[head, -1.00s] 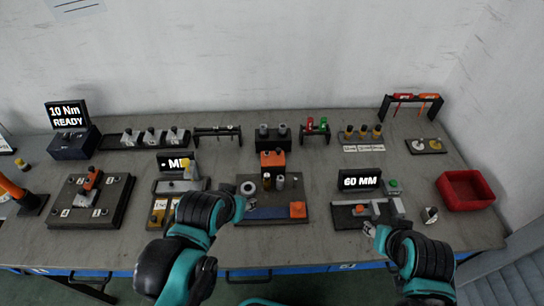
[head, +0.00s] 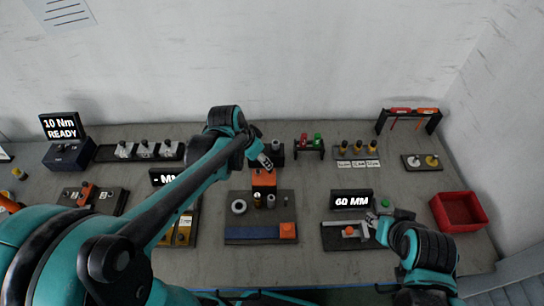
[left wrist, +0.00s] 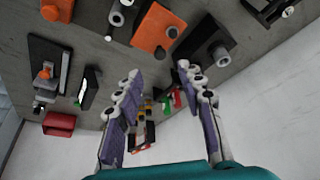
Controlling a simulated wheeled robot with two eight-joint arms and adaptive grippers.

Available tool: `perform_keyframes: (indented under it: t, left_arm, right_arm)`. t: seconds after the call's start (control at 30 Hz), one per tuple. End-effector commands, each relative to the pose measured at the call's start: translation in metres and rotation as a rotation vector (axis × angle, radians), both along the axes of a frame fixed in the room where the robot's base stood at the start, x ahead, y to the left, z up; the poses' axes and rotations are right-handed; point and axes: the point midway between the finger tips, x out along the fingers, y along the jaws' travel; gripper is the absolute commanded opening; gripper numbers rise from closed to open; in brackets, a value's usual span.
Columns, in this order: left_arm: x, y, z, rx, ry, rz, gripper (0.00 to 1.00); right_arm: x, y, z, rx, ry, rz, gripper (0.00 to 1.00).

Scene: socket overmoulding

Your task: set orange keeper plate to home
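The other is a larger orange block (head: 264,178) at the back. I cannot tell for sure which is the keeper plate. My left gripper (head: 265,161) is just behind and above the back orange block. In the left wrist view my left gripper (left wrist: 160,88) has its fingers wide apart and empty, with an orange block (left wrist: 157,27) beyond them. My right gripper (head: 371,217) is beside the 60 MM station; its fingers are too small to judge.
A grey ring (head: 239,206) and grey cylinders stand on the centre fixture. The 60 MM display (head: 351,200) and red bin (head: 459,210) are to the right. A rack with red and green parts (head: 309,143) stands behind. My left arm covers part of the left-hand stations.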

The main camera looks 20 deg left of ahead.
Motion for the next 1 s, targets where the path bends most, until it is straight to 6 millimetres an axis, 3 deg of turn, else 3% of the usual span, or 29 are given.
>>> perform_keyframes:
  t: [0.17, 0.5, 0.93, 1.0]
  left_arm:
    - [0.007, -0.002, -0.015, -0.002, 0.003, -0.014, 0.39]
    - [0.025, -0.012, -0.064, -0.001, 0.003, -0.012, 0.39]
    - [0.029, -0.015, -0.074, -0.001, 0.003, -0.011, 0.39]
    - [0.029, -0.015, -0.074, -0.001, 0.003, -0.011, 0.20]
  right_arm:
    - [0.000, 0.000, -0.006, 0.000, 0.000, 0.000, 0.40]
    - [0.000, 0.000, -0.026, 0.000, 0.000, 0.000, 0.40]
    - [0.000, 0.000, -0.028, 0.000, 0.000, 0.000, 0.40]
    - [0.000, 0.000, -0.028, 0.000, 0.000, 0.000, 0.40]
